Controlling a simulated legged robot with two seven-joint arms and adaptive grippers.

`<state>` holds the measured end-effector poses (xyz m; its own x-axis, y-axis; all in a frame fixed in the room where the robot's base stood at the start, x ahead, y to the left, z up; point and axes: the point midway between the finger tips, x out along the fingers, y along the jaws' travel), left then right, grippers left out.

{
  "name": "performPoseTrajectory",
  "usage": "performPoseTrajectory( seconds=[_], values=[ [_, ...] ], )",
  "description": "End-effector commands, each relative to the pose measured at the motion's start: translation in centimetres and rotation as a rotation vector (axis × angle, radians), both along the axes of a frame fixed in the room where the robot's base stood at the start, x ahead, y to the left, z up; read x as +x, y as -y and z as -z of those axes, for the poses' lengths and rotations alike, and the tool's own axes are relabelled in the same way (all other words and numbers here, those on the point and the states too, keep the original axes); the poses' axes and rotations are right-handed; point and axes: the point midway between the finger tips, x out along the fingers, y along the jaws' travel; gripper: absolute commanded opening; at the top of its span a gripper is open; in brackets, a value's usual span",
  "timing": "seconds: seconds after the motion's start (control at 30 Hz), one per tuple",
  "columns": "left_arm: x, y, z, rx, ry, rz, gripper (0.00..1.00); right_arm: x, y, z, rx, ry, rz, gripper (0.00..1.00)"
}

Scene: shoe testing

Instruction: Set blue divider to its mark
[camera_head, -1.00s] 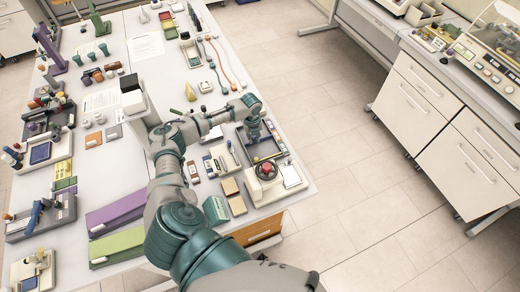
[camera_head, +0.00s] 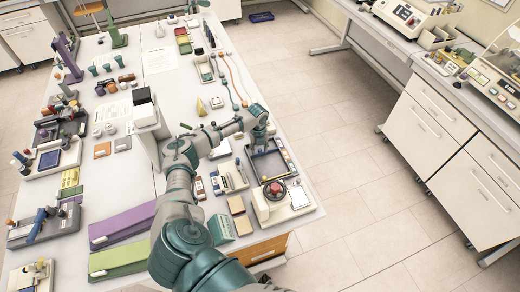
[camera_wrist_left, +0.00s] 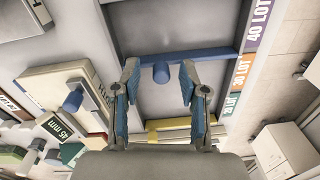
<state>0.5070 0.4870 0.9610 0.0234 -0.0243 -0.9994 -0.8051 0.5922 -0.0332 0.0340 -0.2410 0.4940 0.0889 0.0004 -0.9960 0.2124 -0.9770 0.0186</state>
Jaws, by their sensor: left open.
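The blue divider (camera_wrist_left: 175,58) is a bar lying across a grey tray (camera_wrist_left: 225,25) in the left wrist view. A round blue knob (camera_wrist_left: 161,73) stands out from its middle. My left gripper (camera_wrist_left: 160,80) is open, with one finger on each side of the knob; I cannot tell whether they touch it. Coloured marks run along the tray's right rim: purple "40 LOT" (camera_wrist_left: 258,18), orange "30 LOT" (camera_wrist_left: 242,72) and green "20 LOT" (camera_wrist_left: 231,104). The divider's right end lies near the purple-orange border. In the head view my left gripper (camera_head: 259,136) is over the tray (camera_head: 289,163), hiding part of it.
A yellow bar (camera_wrist_left: 170,124) crosses the tray nearer my gripper's base. A box with a blue knob (camera_wrist_left: 72,101) stands left of the tray. A device with a red button (camera_head: 274,188) stands just in front of the tray. The table's right edge is close.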

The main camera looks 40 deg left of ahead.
Motion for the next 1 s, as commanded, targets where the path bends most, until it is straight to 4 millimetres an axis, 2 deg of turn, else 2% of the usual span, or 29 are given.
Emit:
performPoseTrajectory(
  seconds=[0.17,0.4,0.53,0.7,1.0],
  values=[
    [0.1,0.1,-2.5,0.002,0.004,0.001,0.43,-0.1,0.1,0.0,0.002,0.000,0.000,0.40],
    [0.1,0.0,-7.9,0.003,0.003,0.001,0.43,-0.1,0.2,0.0,0.002,0.000,0.000,0.40],
    [0.1,-0.2,-10.0,0.000,0.002,0.001,0.43,-0.1,0.1,0.0,0.000,0.000,-0.001,0.40],
    [0.1,-0.4,-11.4,-0.002,0.000,0.001,0.43,-0.1,0.1,0.0,-0.001,-0.001,0.000,0.40],
    [0.0,-0.4,-11.6,-0.001,-0.002,0.001,0.43,0.0,0.0,0.0,0.000,-0.001,0.000,0.40]
  ],
)
